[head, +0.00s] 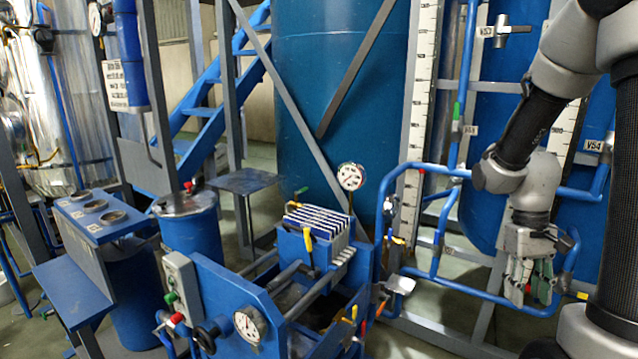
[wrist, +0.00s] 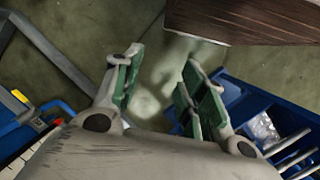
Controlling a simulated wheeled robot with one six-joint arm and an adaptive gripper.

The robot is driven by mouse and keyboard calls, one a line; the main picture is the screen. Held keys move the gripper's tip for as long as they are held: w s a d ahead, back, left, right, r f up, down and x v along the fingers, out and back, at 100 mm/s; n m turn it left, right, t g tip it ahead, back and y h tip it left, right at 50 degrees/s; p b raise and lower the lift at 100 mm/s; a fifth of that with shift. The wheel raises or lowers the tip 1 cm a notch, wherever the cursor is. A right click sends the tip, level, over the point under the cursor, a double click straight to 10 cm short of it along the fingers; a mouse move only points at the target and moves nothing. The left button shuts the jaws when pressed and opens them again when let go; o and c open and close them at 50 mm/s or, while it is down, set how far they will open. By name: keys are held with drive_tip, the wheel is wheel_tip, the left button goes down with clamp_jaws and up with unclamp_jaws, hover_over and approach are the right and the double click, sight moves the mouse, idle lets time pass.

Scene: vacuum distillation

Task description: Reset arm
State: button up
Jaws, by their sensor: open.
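My gripper (head: 530,283) hangs at the right in the head view, pointing down in front of the blue pipes. In the wrist view its two green-padded fingers (wrist: 158,88) are spread apart. Only the floor (wrist: 152,70) shows between them, so it is open and empty. My arm comes down from the upper right of the head view, bent at the elbow.
Blue pipes (head: 480,294) run behind and beside my gripper. A blue filter press (head: 330,247) and a round gauge (head: 351,177) stand left of it. A large blue tank (head: 340,90) is behind. The wrist view shows a brown surface (wrist: 245,20) at top right.

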drive_tip(key=s+a+r+t, duration=0.3)
drive_tip(key=s+a+r, duration=0.1)
drive_tip(key=r, duration=0.4)
drive_tip(key=s+a+r+t, duration=0.4)
drive_tip(key=r, duration=0.5)
drive_tip(key=shift+n+y, duration=0.4)
